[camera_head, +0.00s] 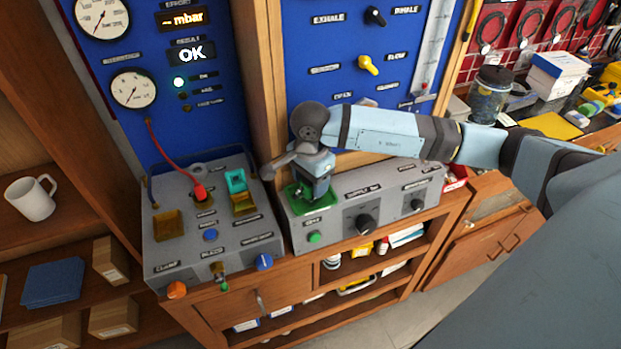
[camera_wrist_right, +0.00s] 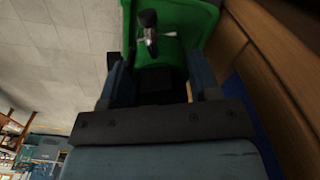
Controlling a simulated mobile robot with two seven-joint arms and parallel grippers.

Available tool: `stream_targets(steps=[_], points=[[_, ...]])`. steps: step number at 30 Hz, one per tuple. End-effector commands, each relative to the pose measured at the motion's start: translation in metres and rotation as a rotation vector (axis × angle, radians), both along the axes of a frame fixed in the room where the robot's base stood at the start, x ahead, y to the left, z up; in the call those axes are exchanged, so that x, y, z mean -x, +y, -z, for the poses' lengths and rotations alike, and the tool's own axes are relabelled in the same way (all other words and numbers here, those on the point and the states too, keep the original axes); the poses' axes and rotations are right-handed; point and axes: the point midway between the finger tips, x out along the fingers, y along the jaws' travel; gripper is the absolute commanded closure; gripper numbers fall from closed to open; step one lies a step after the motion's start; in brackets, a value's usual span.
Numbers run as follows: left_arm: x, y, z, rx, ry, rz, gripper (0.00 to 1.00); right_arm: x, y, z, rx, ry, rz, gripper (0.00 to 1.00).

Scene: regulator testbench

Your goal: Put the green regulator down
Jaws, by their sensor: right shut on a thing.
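My right gripper (camera_head: 308,190) points down at the green tray (camera_head: 327,200) on the left end of the right-hand grey control box. In the head view its fingers and wrist hide most of what it holds. In the wrist view the right gripper (camera_wrist_right: 158,72) is shut, with a dark part between its fingers. A dark knob with a metal fitting (camera_wrist_right: 149,30), seemingly part of the green regulator, shows just beyond them against green. Whether the regulator touches the tray floor, I cannot tell. My left gripper is not in view.
A second grey box (camera_head: 200,240) stands at left with a red plug (camera_head: 199,192), a teal block (camera_head: 236,180) and coloured knobs. Blue gauge panels rise behind; one display reads OK (camera_head: 191,54). A green button (camera_head: 314,237) sits just below the tray.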

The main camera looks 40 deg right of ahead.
Motion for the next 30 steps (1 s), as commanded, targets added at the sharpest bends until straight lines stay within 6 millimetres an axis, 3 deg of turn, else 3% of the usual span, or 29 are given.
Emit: stream_targets(steps=[1, 2, 4, 5, 17, 30], points=[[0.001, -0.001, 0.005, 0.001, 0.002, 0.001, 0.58, 0.000, 0.000, 0.003, 0.000, -0.001, 0.000, 0.86], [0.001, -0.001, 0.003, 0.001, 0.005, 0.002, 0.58, 0.000, 0.000, 0.002, 0.000, 0.000, 0.000, 0.37], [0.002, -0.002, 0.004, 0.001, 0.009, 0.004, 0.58, 0.000, 0.000, 0.001, 0.000, 0.000, 0.000, 0.21], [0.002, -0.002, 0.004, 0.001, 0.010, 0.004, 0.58, 0.000, 0.000, 0.001, 0.000, 0.000, 0.000, 0.18], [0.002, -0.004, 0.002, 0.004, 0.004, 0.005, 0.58, -0.001, 0.000, -0.007, -0.001, -0.003, 0.000, 0.18], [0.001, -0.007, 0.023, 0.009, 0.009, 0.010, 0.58, -0.001, 0.000, -0.095, -0.001, -0.005, 0.000, 0.18]])
